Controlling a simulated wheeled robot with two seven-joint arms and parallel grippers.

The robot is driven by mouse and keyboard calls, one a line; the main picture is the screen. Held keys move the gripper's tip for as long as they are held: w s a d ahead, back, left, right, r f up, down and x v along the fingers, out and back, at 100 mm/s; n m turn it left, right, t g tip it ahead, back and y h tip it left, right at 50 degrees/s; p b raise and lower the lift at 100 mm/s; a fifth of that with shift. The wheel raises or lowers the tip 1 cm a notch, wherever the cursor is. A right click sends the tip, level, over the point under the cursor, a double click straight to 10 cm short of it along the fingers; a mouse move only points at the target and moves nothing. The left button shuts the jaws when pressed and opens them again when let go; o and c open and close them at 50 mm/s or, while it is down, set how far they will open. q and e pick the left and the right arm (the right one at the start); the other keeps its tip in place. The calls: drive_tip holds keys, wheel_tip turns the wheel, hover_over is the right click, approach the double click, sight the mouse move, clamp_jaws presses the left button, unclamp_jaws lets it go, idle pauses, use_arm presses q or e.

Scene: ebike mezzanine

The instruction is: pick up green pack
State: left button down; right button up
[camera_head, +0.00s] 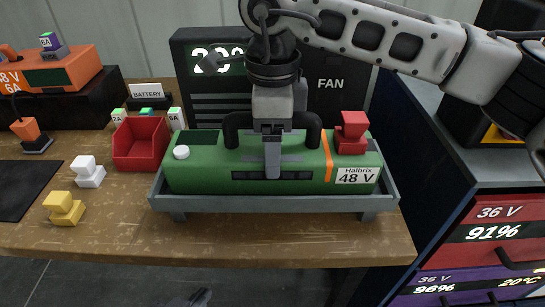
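The green pack (210,171), marked "Halbrix 48 V", has an orange stripe and a black handle (231,130) on top. It rests level in a grey cradle tray (280,204) on the wooden bench.
A red connector block (351,133) sits at the pack's right end. A red bin (141,143), white block (88,171) and yellow block (64,208) stand left. A black fan unit (330,108) is close behind. A cabinet (470,170) stands right. The bench's front strip is bare.

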drive_tip(key=shift+w+r, duration=0.1)
drive_tip(key=shift+r, duration=0.3)
